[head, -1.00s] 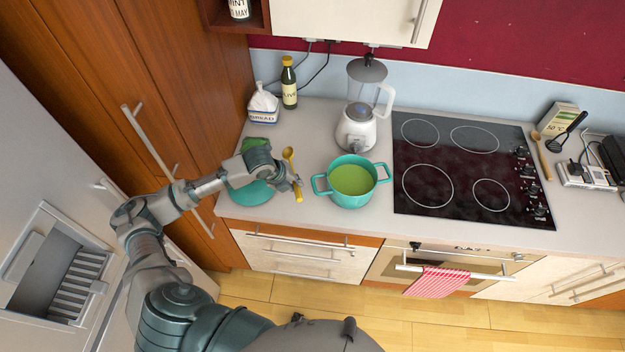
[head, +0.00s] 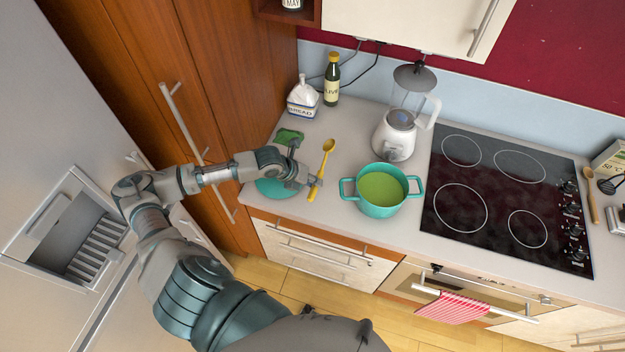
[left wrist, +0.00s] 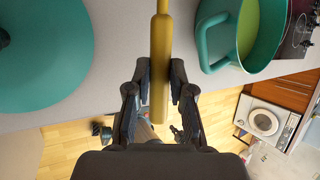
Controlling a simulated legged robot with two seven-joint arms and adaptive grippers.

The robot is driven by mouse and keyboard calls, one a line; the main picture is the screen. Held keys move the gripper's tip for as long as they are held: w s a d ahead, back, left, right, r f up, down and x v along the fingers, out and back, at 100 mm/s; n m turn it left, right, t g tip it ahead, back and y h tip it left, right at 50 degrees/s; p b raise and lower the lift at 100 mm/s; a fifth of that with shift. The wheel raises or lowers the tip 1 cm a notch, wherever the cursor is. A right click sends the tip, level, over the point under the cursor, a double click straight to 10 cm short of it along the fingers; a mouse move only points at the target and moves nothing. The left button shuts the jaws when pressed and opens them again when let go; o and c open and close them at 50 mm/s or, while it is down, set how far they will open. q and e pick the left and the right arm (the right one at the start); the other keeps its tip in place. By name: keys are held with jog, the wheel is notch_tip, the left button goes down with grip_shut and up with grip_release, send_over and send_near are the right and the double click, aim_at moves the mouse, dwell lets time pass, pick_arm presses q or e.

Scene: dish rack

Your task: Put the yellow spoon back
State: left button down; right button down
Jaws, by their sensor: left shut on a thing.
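My left gripper (head: 311,181) is shut on the handle of the yellow spoon (head: 322,166). In the head view the spoon's bowl points up and away, above the counter between the teal lid and the teal pot. In the left wrist view the spoon handle (left wrist: 160,60) stands between the two dark fingers (left wrist: 160,85). The teal pot (head: 376,212) with green contents stands to the right of the spoon, and its handle shows in the left wrist view (left wrist: 206,45). My right gripper is not in view.
The teal lid (head: 272,188) lies on the counter, partly behind my gripper. The black hob (head: 490,195) is right of the pot. A wooden spoon (head: 592,208) lies beyond it.

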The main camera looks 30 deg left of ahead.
pick_arm(q)
jog(key=shift+f+b, duration=0.5)
jog(key=shift+f, duration=0.25)
jog(key=shift+f+b, duration=0.95)
jog(key=shift+f, duration=1.55)
jog(key=c, duration=1.3)
grip_release()
jog(key=shift+c, duration=0.2)
jog(key=shift+o, duration=0.3)
jog(key=o, duration=0.5)
jog(key=shift+s, duration=0.1)
